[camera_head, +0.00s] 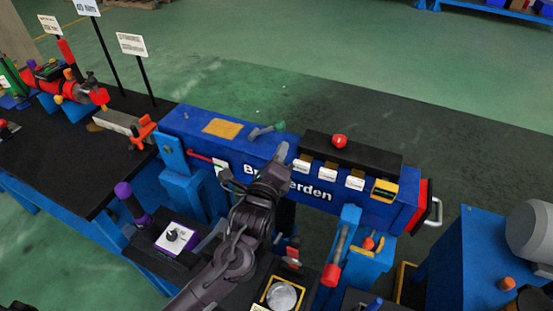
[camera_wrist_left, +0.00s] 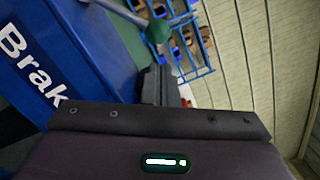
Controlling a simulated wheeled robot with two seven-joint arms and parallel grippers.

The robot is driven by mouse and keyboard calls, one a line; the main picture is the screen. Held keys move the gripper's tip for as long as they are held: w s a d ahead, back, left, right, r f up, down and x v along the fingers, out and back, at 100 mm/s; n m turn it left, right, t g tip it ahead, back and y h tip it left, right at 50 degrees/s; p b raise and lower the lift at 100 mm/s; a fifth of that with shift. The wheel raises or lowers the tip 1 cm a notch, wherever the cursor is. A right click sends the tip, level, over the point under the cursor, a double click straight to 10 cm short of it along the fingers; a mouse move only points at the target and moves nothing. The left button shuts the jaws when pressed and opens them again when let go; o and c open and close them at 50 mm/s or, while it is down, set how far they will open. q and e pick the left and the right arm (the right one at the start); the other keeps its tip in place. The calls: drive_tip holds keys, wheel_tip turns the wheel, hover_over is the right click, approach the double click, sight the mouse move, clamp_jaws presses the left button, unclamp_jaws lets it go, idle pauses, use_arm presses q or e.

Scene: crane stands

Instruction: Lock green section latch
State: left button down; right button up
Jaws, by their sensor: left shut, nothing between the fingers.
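The green section latch (camera_head: 265,130) is a grey lever with a green knob, on top of the blue beam (camera_head: 235,148). The lever lies low, with its knob end pointing right. In the left wrist view, the green knob (camera_wrist_left: 158,30) and part of its grey bar show just beyond the fingers. My left gripper (camera_head: 282,151) is shut and empty. Its tips are just in front of and below the knob in the head view, and seem apart from it. The left wrist view also shows the shut fingers (camera_wrist_left: 160,85). My right gripper is not in view.
A black box with a red button (camera_head: 339,141) stands on the beam to the right, above several white labels and a yellow switch (camera_head: 384,190). A yellow plate (camera_head: 222,128) lies left of the latch. A purple-handled lever (camera_head: 130,202) stands at the front left. Open floor lies behind the beam.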

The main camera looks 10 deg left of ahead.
sight(268, 129)
use_arm(q)
drive_tip(key=shift+w+d+r, duration=0.1)
drive_tip(key=shift+w, duration=1.05)
drive_tip(key=shift+w+d, duration=0.1)
drive_tip(key=shift+w, duration=1)
drive_tip(key=shift+r+p, duration=0.1)
drive_tip(key=shift+p, duration=0.2)
